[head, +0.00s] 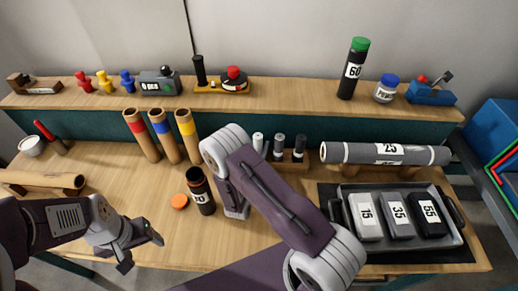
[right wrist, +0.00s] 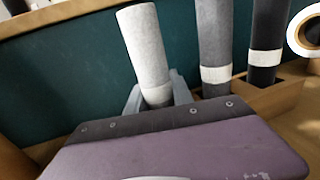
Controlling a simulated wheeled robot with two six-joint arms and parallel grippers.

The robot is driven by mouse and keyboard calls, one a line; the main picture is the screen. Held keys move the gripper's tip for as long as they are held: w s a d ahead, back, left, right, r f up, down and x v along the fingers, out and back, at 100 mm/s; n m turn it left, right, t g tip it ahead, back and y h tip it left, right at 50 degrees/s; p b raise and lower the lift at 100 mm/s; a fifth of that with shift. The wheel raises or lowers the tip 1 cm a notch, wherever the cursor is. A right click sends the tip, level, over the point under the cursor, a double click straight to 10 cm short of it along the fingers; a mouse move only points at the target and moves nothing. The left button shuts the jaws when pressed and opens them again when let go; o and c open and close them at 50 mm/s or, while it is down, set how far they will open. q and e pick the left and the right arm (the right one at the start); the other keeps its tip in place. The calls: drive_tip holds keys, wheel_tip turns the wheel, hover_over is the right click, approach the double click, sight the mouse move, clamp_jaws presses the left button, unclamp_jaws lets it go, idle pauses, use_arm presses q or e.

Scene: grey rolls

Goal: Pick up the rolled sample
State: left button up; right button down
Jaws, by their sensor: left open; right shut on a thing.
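Three small rolls stand upright in a row: a light grey one (head: 258,142) (right wrist: 147,45), a mid-grey one (head: 278,147) (right wrist: 215,45) and a dark one (head: 299,147) (right wrist: 268,40). Each has a pale band. The darker two stand in a wooden holder (right wrist: 282,98). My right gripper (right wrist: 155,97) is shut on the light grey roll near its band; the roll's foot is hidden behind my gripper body. My left gripper (head: 143,252) is open and empty at the front left of the table.
A large grey roll labelled 25 (head: 345,153) lies at the right, behind a tray (head: 463,238) of numbered blocks. A dark jar (head: 203,197) and an orange disc (head: 180,202) stand left of my right arm. Three wooden tubes (head: 162,140) stand further back. A shelf (head: 300,93) runs behind.

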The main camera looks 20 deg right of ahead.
wheel_tip(320, 180, up, 18)
drive_tip(key=shift+p, duration=1.25)
